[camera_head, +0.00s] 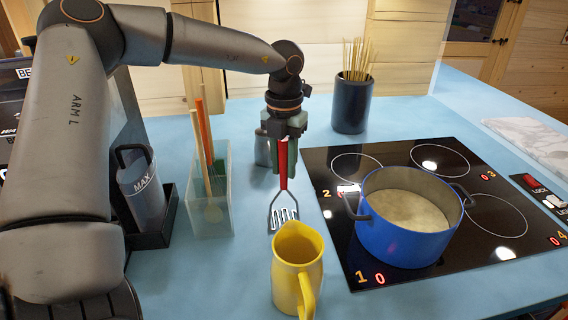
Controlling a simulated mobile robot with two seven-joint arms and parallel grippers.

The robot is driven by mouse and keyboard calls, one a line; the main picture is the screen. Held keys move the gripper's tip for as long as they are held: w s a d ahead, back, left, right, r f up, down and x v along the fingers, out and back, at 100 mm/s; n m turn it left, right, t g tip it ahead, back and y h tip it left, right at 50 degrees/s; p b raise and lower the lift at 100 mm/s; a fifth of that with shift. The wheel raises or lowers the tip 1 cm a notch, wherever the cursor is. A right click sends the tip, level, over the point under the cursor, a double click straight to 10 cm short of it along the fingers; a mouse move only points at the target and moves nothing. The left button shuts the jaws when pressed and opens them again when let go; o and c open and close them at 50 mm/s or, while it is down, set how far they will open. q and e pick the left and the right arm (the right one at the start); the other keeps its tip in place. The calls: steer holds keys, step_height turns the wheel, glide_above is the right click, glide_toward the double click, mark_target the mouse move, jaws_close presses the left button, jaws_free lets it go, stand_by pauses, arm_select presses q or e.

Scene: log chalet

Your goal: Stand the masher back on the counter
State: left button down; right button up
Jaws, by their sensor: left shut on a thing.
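My left gripper (283,148) points down over the blue counter (345,279), left of the hob. It is shut on the red handle of the masher (284,172). The masher hangs upright with its slotted grey head (284,215) downward. The head is at or just above the counter; I cannot tell if it touches. The yellow jug in front hides its lower edge. My right gripper is not in view.
A yellow jug (297,262) stands just in front of the masher. A clear holder (208,215) with utensils stands to the left. A blue pot (407,240) sits on the black hob (325,163) to the right. A dark pot of sticks (351,105) stands behind.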

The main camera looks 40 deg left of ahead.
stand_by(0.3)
arm_select(q)
steer(key=c, duration=0.6)
jaws_free()
steer(key=shift+o, duration=0.2)
step_height(320, 180, up, 13)
steer(key=shift+f, duration=0.2)
